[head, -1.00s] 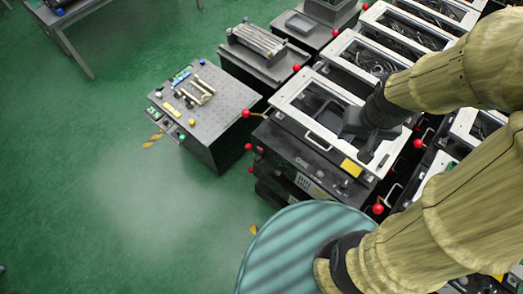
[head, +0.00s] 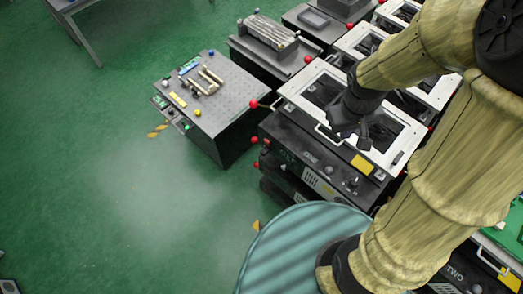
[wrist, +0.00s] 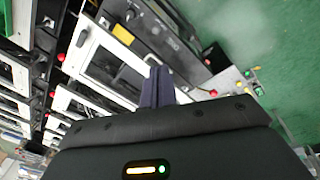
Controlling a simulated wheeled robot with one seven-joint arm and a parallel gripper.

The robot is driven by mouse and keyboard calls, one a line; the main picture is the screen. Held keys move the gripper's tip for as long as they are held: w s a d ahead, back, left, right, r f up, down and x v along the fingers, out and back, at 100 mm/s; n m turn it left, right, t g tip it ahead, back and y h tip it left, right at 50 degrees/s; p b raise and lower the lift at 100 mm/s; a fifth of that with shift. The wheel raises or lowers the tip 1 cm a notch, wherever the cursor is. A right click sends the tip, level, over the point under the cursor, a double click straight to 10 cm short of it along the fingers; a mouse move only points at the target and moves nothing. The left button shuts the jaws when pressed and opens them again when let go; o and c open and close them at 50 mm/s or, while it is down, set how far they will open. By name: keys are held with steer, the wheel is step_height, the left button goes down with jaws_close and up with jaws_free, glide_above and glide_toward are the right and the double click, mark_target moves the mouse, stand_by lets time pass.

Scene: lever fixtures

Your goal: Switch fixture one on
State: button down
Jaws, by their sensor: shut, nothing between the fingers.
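Fixture one (head: 310,157) is a dark box labelled ONE with a white open frame (head: 300,82) on top. Its lever (head: 265,104) is a short rod with a red ball, sticking out to the left from the upper left side. The lever's red ball also shows in the wrist view (wrist: 213,92). My gripper (head: 363,143) is over the front part of the white frame, to the right of the lever and apart from it. In the wrist view the dark fingers (wrist: 157,88) are together and empty, with the red ball to their right.
A grey worktable (head: 210,100) with small parts stands left of fixture one, across a narrow gap. Fixture two (head: 455,272), labelled TWO, is at the lower right. Other red balls (head: 255,140) stick out lower on the left. Green floor (head: 100,190) is clear at left.

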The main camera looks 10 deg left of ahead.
steer(key=w+a+f+n+t+h+b, duration=0.1)
steer(key=a+f+n+t+b, duration=0.3)
steer(key=a+f+n+b, duration=0.8)
steer(key=w+a+f+n+t+h+b, duration=0.1)
steer(key=a+f+n+t+h+b, duration=0.2)
steer(key=a+f+n+b, duration=0.9)
steer(key=a+f+t, duration=0.1)
steer(key=a+f, duration=0.5)
steer(key=f, duration=0.6)
steer(key=shift+a+f+n+h, duration=0.15)
steer(key=shift+a+n+h, duration=0.2)
steer(key=shift+n+h, duration=0.05)
steer(key=shift+w+d+f, duration=0.1)
steer(key=shift+w, duration=0.05)
glide_toward(267, 144)
steer(key=s+f+x, duration=0.1)
steer(key=x, duration=0.4)
steer(key=shift+w+d, duration=0.1)
steer(key=shift+w, duration=0.7)
